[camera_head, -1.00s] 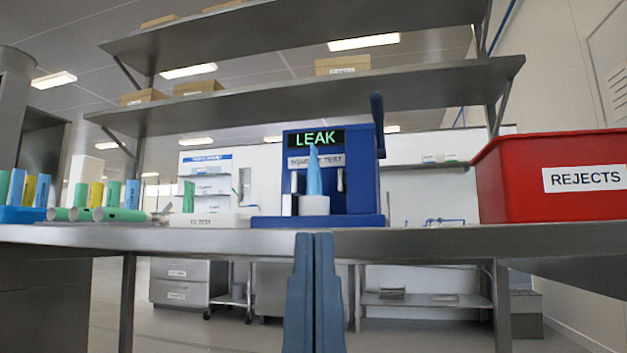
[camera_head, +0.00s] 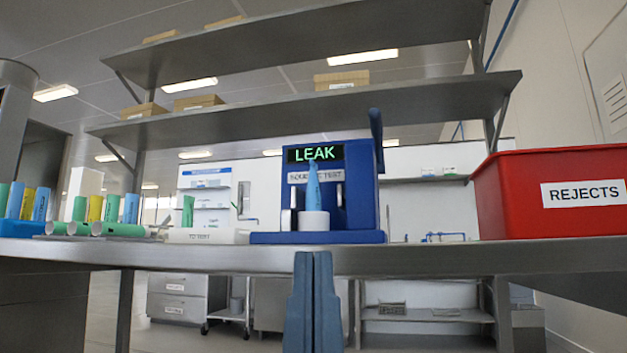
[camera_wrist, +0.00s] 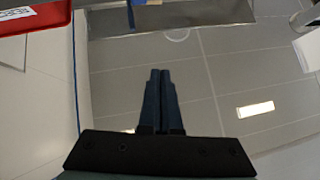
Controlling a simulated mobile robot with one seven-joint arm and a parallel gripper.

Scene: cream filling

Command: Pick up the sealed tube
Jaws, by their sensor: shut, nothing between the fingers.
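A light blue tube (camera_head: 313,193) stands upright in a white cup-like holder on the blue squeeze tester (camera_head: 362,190), whose screen reads LEAK. Several green tubes (camera_head: 118,230) lie on their sides at the left of the bench. One green tube (camera_head: 188,211) stands upright at the white TO TEST holder (camera_head: 205,236). I cannot tell which tubes are sealed. My gripper (camera_head: 313,256) is shut and empty, below and in front of the bench edge, apart from every tube. In the wrist view my gripper (camera_wrist: 160,72) also shows its fingers together with nothing between them.
A red REJECTS bin (camera_head: 510,200) stands at the right of the bench (camera_head: 430,256); its corner shows in the wrist view (camera_wrist: 45,18). A blue rack (camera_head: 25,230) holds several coloured tubes at far left. Metal shelves (camera_head: 310,100) with boxes hang above.

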